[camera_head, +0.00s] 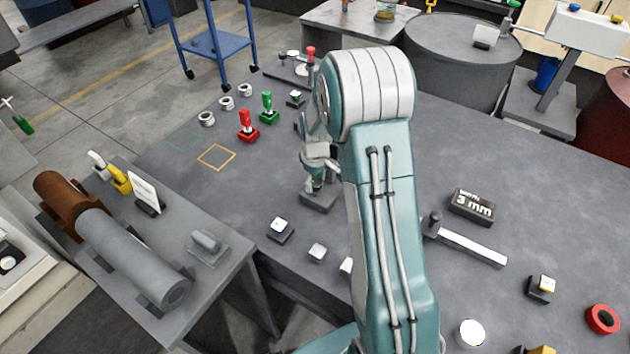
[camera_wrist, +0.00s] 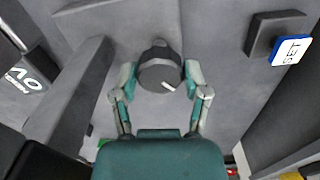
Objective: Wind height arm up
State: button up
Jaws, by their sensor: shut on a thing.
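A dark round knob (camera_wrist: 159,68) with a white pointer mark sits between my fingertips in the wrist view. My gripper (camera_wrist: 160,80) is shut on it, with one finger on each side. A long grey bar (camera_wrist: 75,90) runs along the left of the knob, apart from my fingers. In the head view my gripper (camera_head: 315,183) points down at a grey block (camera_head: 321,200) on the bench, and the knob is hidden there. I cannot tell which part is the height arm.
A block with a blue-edged "SET" plate (camera_wrist: 291,50) stands to the right in the wrist view.

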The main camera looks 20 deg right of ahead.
jog(key=shift+s+f, duration=0.1)
jog(key=shift+f, duration=0.05)
dwell(0.3)
jog(key=o, duration=1.1)
jog(key=shift+o, duration=0.2)
